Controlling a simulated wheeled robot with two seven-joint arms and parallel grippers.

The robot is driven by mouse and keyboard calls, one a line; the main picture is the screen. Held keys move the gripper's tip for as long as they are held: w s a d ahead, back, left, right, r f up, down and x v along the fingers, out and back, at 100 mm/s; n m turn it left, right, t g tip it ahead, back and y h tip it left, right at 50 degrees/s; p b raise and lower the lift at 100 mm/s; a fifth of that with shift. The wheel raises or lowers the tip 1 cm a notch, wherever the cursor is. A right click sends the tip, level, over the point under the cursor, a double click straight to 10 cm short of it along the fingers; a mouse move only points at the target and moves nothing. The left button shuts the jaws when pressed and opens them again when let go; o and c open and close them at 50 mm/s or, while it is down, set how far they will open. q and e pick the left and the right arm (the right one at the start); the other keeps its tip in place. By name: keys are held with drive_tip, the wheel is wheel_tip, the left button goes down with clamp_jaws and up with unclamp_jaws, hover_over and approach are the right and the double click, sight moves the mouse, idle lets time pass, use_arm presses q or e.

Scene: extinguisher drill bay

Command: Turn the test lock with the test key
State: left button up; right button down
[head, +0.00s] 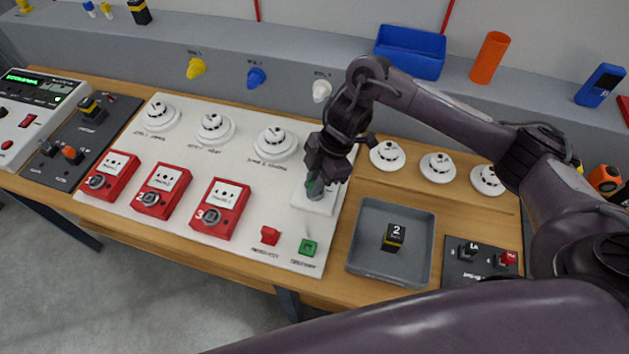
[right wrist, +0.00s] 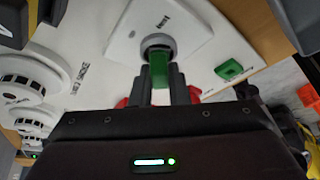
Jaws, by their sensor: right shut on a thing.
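The test lock is a grey round cylinder on a white square plate (head: 314,202) at the right end of the white board. In the right wrist view the lock (right wrist: 157,42) faces my gripper. The test key (right wrist: 158,72) is green, and its far end meets the lock's face; how deep it sits I cannot tell. My right gripper (right wrist: 159,88) is shut on the key, with one grey finger on each side of it. In the head view the right gripper (head: 318,186) is right over the lock and hides most of the key. My left gripper is not in view.
A red block (head: 270,235) and a green block (head: 308,247) sit on the board near the lock. Red call points (head: 221,208) and white detectors (head: 276,143) stand to the left. A grey tray (head: 362,262) holding a block marked 2 (head: 394,237) is to the right.

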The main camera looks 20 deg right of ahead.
drive_tip(key=shift+r+n+p, duration=0.1)
drive_tip(key=shift+n+p, duration=0.4)
drive_tip(key=shift+n, duration=0.1)
drive_tip(key=shift+n+g, duration=0.4)
drive_tip(key=shift+n, duration=0.1)
drive_tip(key=shift+p, duration=0.35)
